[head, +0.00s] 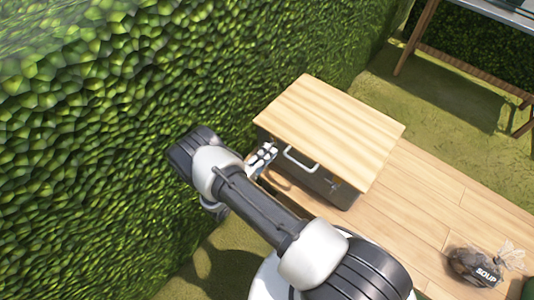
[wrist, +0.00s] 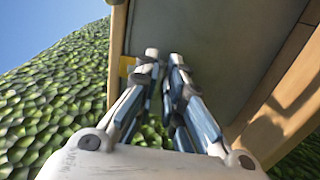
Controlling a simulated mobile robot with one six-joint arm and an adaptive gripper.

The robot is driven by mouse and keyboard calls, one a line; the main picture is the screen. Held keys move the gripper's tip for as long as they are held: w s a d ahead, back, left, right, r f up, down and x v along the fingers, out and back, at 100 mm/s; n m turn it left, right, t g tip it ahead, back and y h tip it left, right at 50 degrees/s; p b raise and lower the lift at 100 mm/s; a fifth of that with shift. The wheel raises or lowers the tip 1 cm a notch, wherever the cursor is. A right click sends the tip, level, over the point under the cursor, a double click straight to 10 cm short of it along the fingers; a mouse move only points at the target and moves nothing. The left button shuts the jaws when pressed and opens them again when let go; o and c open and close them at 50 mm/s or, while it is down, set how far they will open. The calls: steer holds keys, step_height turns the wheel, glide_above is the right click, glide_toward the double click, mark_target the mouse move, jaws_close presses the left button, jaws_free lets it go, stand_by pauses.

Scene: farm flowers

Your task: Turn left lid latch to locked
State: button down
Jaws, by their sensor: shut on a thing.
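A dark grey chest (head: 325,183) with a light wooden lid (head: 330,125) stands by the hedge, its lid down. A pale handle (head: 299,161) is on its front, and a small right latch (head: 336,184) sits to the right of it. My gripper (head: 266,151) is at the left end of the front, just under the lid edge, where it hides the left latch. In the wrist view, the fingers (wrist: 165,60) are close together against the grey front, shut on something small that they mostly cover. A small yellow piece (wrist: 126,66) shows beside the left finger.
A leafy hedge (head: 110,110) rises close to my arm on the left. A wooden deck (head: 425,190) runs right of the chest. A bag marked SOUP (head: 480,268) lies at the lower right. A table (head: 500,17) stands at the upper right.

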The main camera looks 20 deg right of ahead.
stand_by(0.4)
steer(key=c, duration=1.7)
jaws_free()
steer(key=shift+w, duration=0.1)
steer(key=shift+o, duration=0.2)
steer(key=v, duration=1.2)
